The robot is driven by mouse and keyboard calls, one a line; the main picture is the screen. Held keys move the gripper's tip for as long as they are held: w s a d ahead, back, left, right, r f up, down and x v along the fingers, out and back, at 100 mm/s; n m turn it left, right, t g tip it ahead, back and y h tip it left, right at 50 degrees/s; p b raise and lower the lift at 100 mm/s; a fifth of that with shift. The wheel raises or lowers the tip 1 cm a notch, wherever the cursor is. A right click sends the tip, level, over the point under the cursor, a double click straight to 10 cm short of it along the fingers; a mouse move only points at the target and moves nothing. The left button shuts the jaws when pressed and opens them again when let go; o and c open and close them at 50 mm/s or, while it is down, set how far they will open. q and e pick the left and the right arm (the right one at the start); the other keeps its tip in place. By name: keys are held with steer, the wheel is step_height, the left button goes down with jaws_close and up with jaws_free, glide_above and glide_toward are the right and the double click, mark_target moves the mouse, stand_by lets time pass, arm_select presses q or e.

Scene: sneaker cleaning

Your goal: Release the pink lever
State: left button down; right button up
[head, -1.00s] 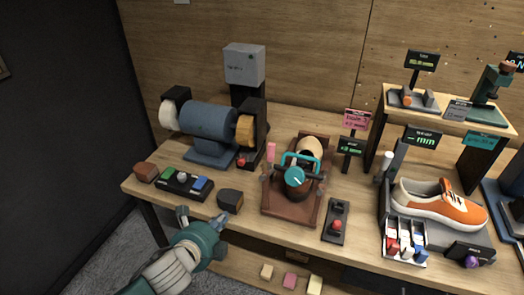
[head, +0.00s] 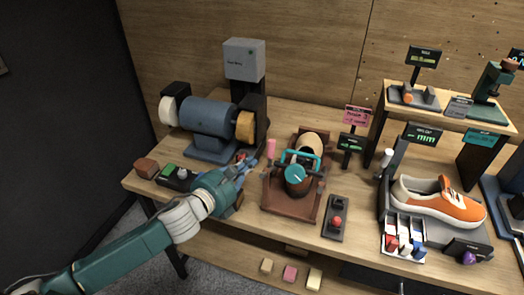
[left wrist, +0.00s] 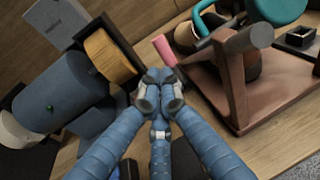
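The pink lever (head: 271,148) stands upright at the left side of the brown clamp stand (head: 290,205), which holds a shoe-last shape under a teal handle. In the left wrist view the pink lever (left wrist: 164,50) shows just beyond my fingertips. My left gripper (head: 248,162) is left of the lever, with a small gap in the head view. In the left wrist view its blue fingers (left wrist: 159,90) meet at the tips, with nothing seen held. Whether they touch the lever's lower end cannot be told. My right gripper is not in view.
A blue grinding machine (head: 210,120) with a tan wheel (head: 245,127) stands behind my left gripper. A red-button box (head: 336,220) is right of the stand. An orange sneaker (head: 440,203) sits farther right. A brown block (head: 146,167) lies at the left table edge.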

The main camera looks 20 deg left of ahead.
mark_target(271, 155)
arm_select(q)
steer(key=p+x, duration=0.1)
steer(key=x, duration=0.6)
steer(key=shift+w+d, duration=0.15)
steer(key=shift+w, duration=0.2)
steer(key=shift+p, duration=0.3)
steer(key=w+g+p, duration=0.1)
steer(key=w+p, duration=0.1)
steer(key=p, duration=0.3)
steer(key=shift+w, duration=0.1)
steer(key=shift+r, duration=0.1)
